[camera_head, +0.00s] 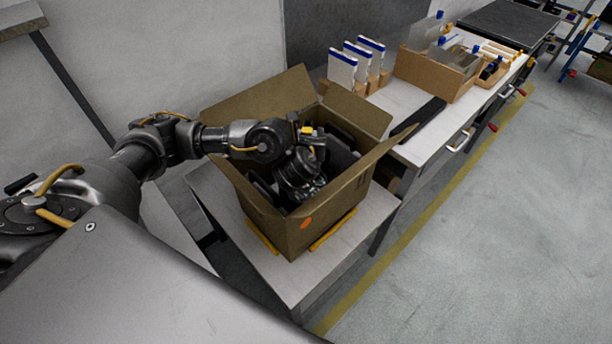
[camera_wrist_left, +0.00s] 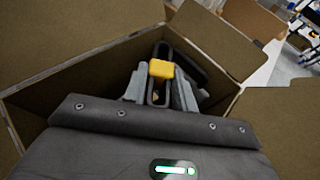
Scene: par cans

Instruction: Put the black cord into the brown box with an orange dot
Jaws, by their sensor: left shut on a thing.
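The brown box (camera_head: 275,222) stands open on a low white table, with its flaps spread and an orange dot on its near side. My left arm reaches over its left wall, and my left gripper (camera_head: 303,192) points down inside the box. In the left wrist view the gripper (camera_wrist_left: 160,95) is shut on a dark looped thing, which looks like the black cord (camera_wrist_left: 182,62). The box walls surround it there. The fingertips and lower part of the cord are hard to make out. My right gripper is out of view.
Other black items (camera_head: 345,143) show inside the box. Right of it, a long white bench (camera_head: 402,97) carries upright white-and-blue pieces (camera_head: 342,68), a cardboard tray (camera_head: 428,76) and a flat black bar. The grey floor at the right is clear.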

